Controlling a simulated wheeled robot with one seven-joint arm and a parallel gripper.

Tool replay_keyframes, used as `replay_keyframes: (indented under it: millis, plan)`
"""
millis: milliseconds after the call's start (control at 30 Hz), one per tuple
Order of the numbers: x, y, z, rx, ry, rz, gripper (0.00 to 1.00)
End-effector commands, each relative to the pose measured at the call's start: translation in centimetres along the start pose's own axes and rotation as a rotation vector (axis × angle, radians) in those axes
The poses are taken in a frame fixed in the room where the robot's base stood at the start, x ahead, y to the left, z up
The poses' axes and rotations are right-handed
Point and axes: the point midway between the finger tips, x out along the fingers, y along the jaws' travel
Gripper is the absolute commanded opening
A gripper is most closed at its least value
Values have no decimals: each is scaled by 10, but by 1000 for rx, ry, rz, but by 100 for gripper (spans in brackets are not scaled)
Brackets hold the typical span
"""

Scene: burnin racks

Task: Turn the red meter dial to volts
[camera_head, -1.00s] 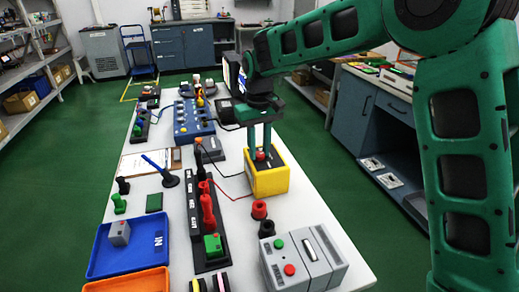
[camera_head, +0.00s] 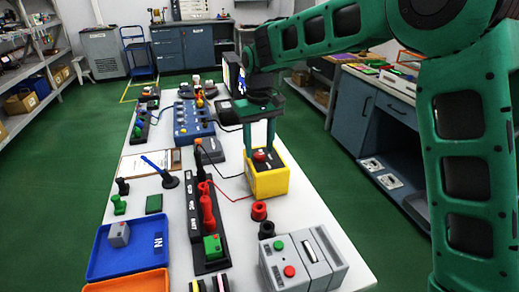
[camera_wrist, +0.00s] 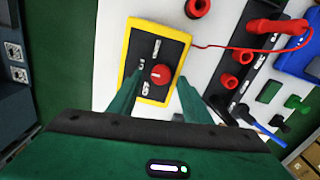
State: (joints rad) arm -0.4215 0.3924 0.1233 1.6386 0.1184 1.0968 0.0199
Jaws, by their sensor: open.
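The yellow meter (camera_head: 270,184) stands on the white table with its dark face up. My gripper (camera_head: 260,148) is open above the meter, pointing down. In the wrist view its two green fingers stand left and right of the dial, apart from it.
A red lead runs from the meter to a black strip (camera_head: 197,229) with red pieces on the left. A red ring (camera_head: 259,210) and a grey box with buttons (camera_head: 303,262) stand nearer. A blue tray (camera_head: 103,262) is at the front left.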

Motion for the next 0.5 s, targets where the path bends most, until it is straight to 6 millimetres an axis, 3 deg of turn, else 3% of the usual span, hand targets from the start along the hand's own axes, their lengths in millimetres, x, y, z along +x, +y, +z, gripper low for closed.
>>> replay_keyframes:
  millis: [300, 500]
  plan:
    - [-60, 1, -2, 2, 5, 0, 45]
    - [-85, 1, -2, 2, 3, 0, 45]
